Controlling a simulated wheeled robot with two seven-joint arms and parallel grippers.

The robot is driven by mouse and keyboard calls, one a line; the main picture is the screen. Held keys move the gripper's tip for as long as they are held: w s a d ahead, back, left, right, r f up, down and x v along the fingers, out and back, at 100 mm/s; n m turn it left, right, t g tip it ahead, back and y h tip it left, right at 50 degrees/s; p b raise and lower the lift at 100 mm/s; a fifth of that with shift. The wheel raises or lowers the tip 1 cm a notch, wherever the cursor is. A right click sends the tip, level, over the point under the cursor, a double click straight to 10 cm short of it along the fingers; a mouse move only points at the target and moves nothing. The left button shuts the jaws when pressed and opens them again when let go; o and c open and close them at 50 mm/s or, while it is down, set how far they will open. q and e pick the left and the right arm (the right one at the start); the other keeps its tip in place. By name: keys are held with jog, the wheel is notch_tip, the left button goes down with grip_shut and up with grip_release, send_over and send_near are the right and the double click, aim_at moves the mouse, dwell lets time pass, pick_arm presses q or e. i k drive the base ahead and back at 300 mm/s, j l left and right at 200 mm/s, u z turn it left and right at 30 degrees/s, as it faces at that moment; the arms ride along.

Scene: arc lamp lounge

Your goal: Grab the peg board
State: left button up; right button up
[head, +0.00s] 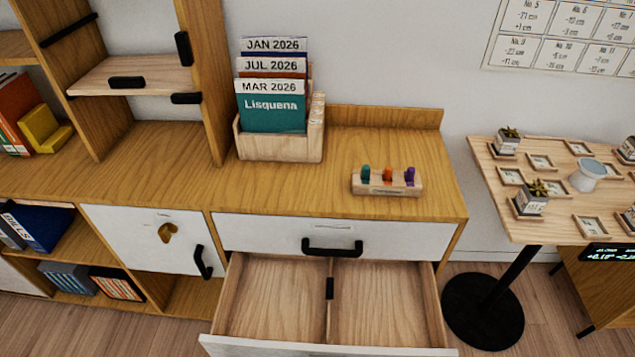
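The peg board (387,187) is a small light wooden block with a teal, an orange and a purple peg standing in it. It sits on the right part of the wooden cabinet top (345,150), near the front edge and above the upper drawer. Nothing touches it. Neither of my grippers shows in the head view.
A lower drawer (285,300) stands open and empty below a closed drawer (335,236). A wooden holder (280,147) with calendar cards stands left of the peg board. A table (489,160) with small plants is at right. The cabinet top around the board is clear.

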aim_at(375, 185)
jog(key=k+j, duration=0.15)
jog(key=k, duration=0.25)
jog(key=k+l, duration=0.15)
jog(key=l, duration=0.25)
jog(key=k+l, duration=0.15)
jog(key=l, duration=0.25)
jog(key=k+l, duration=0.15)
jog(key=l, duration=0.25)
jog(key=k+l, duration=0.15)
jog(key=l, duration=0.25)
jog(key=u, duration=0.05)
